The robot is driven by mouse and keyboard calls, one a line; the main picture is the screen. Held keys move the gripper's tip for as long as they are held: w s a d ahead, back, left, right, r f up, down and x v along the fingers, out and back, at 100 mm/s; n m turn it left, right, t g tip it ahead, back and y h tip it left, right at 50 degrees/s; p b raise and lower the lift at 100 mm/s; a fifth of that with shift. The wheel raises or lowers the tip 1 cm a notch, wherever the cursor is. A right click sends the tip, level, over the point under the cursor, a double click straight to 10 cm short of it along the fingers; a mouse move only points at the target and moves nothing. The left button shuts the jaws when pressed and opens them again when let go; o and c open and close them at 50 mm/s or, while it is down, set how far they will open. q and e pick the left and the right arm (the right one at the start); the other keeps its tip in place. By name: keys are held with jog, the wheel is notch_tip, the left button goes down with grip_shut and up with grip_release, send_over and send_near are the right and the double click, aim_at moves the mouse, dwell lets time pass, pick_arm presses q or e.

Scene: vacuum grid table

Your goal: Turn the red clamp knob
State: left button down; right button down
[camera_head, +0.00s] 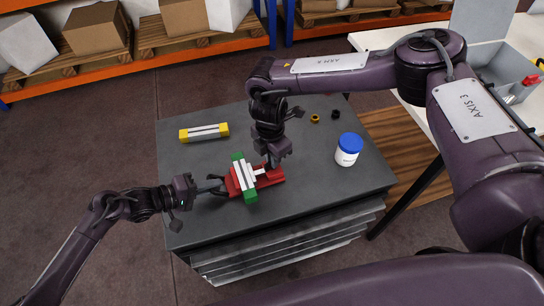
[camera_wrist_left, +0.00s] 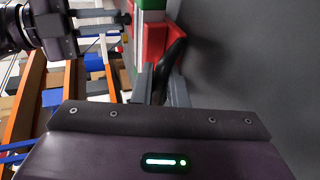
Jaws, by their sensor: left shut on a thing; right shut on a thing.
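The red clamp (camera_head: 270,177) lies on the dark grid table, with a green-and-white bar (camera_head: 245,178) across it. My left gripper (camera_head: 219,185) comes in from the left and is shut at the clamp's left end. In the left wrist view its fingers (camera_wrist_left: 167,82) close around a dark, handle-like part (camera_wrist_left: 174,58) beside the red body (camera_wrist_left: 155,42). The knob itself is not clearly distinguishable. My right gripper (camera_head: 270,163) reaches down at the clamp's right end, shut on a part there that its fingers largely hide.
A yellow-ended white bar (camera_head: 204,132) lies at the table's back left. A white jar with a blue lid (camera_head: 348,149) stands at the right. The table's front left is clear.

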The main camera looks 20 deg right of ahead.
jog(key=c, duration=1.5)
grip_release()
jog(key=r, duration=1.2)
jog(key=shift+w+a, duration=0.15)
jog(key=shift+w, duration=0.1)
